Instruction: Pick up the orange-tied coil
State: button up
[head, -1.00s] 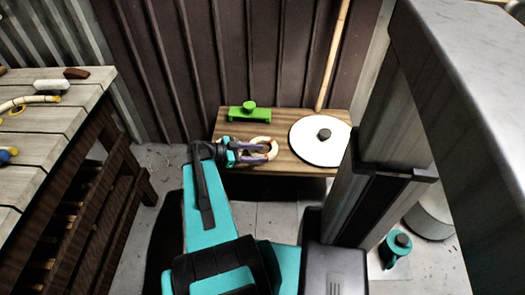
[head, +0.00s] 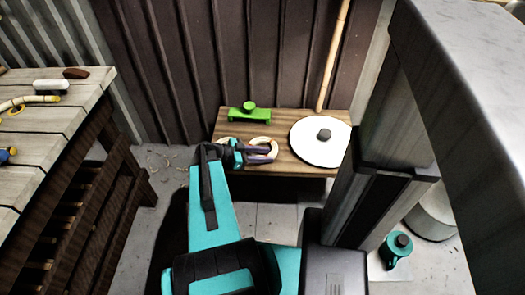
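A pale rattan coil (head: 262,140) lies on the low wooden table, its near side partly hidden by my gripper. Its tie is too small and covered to tell its colour. A second pale coil (head: 226,140) shows just left of it, also partly hidden behind my wrist. My gripper (head: 270,155), with purplish fingers, reaches in from the left over the near part of the right coil. The fingers look spread, with pale rattan showing between them. I cannot tell whether they touch it.
On the low table (head: 300,171) stand a green clamp-like tool (head: 249,114) at the back and a white disc (head: 318,148) with a dark knob at right. A slatted workbench (head: 60,125) is at left. A teal object (head: 398,250) sits on the floor at right.

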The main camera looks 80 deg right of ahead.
jog(key=c, duration=0.6)
jog(key=shift+r, duration=0.1)
jog(key=shift+c, duration=0.2)
jog(key=shift+r, duration=0.4)
notch_tip(320, 180, up, 3)
jog(key=shift+a+r+p, duration=0.1)
jog(key=shift+p, duration=0.35)
jog(key=w+a+p, duration=0.2)
jog(key=a+p, duration=0.7)
jog(key=a, duration=0.6)
jog(key=shift+a+r+p, duration=0.3)
jog(key=shift+r+p, duration=0.1)
jog(key=shift+r, duration=0.05)
